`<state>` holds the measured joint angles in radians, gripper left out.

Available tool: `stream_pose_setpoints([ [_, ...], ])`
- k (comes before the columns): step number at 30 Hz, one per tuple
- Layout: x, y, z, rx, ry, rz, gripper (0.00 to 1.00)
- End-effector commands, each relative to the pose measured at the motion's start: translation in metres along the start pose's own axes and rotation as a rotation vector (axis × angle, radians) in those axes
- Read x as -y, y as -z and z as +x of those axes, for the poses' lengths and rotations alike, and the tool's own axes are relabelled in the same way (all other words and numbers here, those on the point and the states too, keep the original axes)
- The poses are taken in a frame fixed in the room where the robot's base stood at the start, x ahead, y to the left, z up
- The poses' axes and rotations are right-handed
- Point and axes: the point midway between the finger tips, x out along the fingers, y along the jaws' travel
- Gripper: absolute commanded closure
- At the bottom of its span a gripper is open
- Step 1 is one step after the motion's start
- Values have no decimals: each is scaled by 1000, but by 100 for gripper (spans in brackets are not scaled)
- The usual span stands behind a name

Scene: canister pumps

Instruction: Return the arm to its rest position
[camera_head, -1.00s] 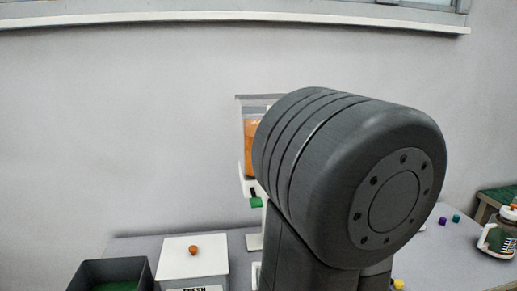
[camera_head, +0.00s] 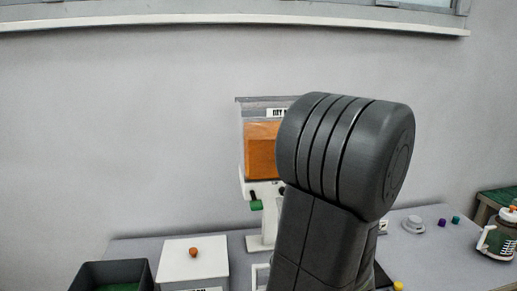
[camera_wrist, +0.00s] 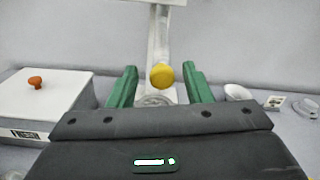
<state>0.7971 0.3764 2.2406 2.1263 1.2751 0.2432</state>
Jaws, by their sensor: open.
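My gripper (camera_wrist: 160,72) shows in the wrist view, its two green fingers spread apart. A round yellow thing (camera_wrist: 162,77) appears between the fingertips, in front of a white post (camera_wrist: 158,40); I cannot tell how far it is from the fingers, and neither finger visibly touches it. In the head view my dark arm fills the middle right and hides the gripper. Behind the arm stands a canister pump (camera_head: 262,150) with orange contents, a white stand and a green tab (camera_head: 256,205).
A white box (camera_head: 193,265) with an orange knob and a dark open bin (camera_head: 112,272) stand at front left. The wall is behind.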

Motion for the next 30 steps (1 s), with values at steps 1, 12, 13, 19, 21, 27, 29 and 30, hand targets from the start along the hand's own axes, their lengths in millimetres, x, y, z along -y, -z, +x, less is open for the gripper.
stream_pose_setpoints([
  [1,-1,-1,7,1,-5,0,55],
  [12,10,1,26,11,-61,0,55],
  [13,10,1,26,12,-65,0,55],
  [19,10,2,26,14,-71,0,55],
  [21,10,2,26,14,-71,0,55],
  [27,6,2,26,8,-82,-2,55],
  [29,1,2,25,3,-92,-5,55],
  [30,-2,1,24,-1,-101,-8,55],
])
